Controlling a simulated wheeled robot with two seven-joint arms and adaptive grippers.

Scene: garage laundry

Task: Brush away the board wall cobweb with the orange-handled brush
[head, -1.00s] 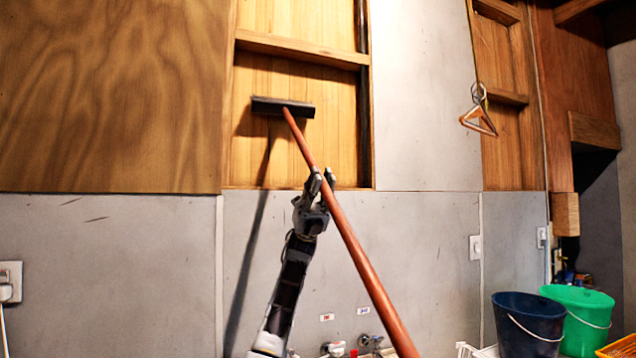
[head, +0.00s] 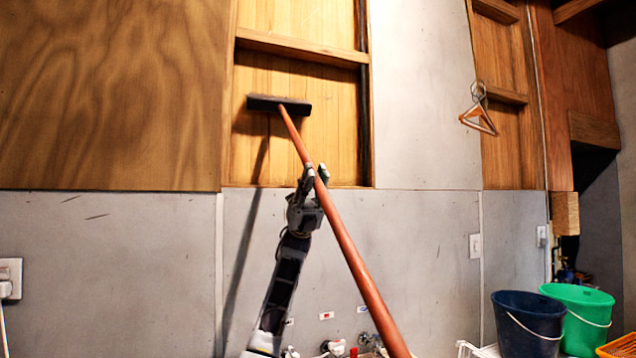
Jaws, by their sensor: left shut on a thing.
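The brush has a long orange handle (head: 353,255) and a wide dark head (head: 279,104). The head is up in front of the wooden board wall (head: 300,150), below a horizontal batten; I cannot tell whether it touches the boards. My left gripper (head: 316,176) is shut on the orange handle, partway along it. The handle slants from the head down to the lower right, out of the picture. I cannot make out a cobweb on the boards. My right gripper is not in view.
A plywood panel (head: 110,95) is at the left and a grey wall (head: 420,100) at the right of the boards. Hangers (head: 478,120) hang on the right. A dark blue bucket (head: 529,322) and a green bucket (head: 585,315) stand at the lower right. Taps (head: 335,347) show at the bottom.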

